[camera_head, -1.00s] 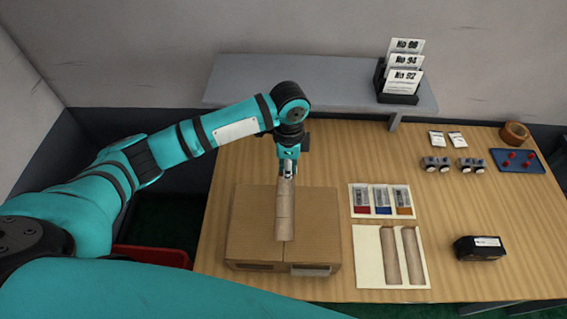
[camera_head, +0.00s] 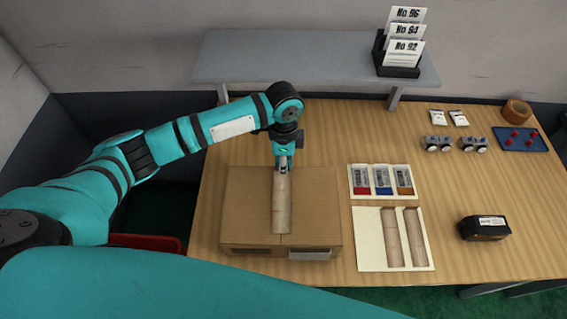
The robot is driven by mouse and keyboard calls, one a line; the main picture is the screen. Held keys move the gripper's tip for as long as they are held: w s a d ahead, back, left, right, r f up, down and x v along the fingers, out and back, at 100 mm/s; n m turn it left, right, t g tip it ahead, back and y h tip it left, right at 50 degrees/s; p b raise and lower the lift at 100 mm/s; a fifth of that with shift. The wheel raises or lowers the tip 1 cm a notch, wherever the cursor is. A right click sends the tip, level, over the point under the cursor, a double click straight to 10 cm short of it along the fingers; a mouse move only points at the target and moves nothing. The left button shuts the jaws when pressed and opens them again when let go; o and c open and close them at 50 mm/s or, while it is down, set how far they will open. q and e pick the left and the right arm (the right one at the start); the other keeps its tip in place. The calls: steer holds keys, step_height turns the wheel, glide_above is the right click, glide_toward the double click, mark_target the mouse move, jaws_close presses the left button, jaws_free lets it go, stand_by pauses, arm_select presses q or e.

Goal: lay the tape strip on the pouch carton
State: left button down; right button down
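The pouch carton (camera_head: 318,205) is a brown cardboard box on the table, with a seam along its top and a pale label on its front face. My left gripper (camera_head: 283,166) points down at the carton's far edge and is shut on the far end of a tan tape strip (camera_head: 281,208). The strip extends toward the carton's near edge, in line with the seam. I cannot tell whether it touches the top or hangs just above it. My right gripper is not in view.
A cream sheet (camera_head: 369,245) with two more tan strips lies right of the carton. Behind it is a tray (camera_head: 357,170) of coloured packets. A black box (camera_head: 484,229) sits further right. A grey shelf (camera_head: 300,65) with a card holder (camera_head: 398,70) stands behind.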

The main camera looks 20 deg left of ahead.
arm_select(q)
steer(key=shift+r, duration=0.1)
stand_by(0.6)
steer(key=shift+s+g+p, duration=0.1)
steer(key=shift+g+p, duration=0.3)
steer(key=shift+p, duration=0.1)
stand_by(0.5)
steer(key=shift+f+p, duration=0.35)
steer(key=shift+p, duration=0.05)
stand_by(0.7)
stand_by(0.4)
steer(key=shift+p, duration=0.4)
steer(key=shift+f, duration=0.15)
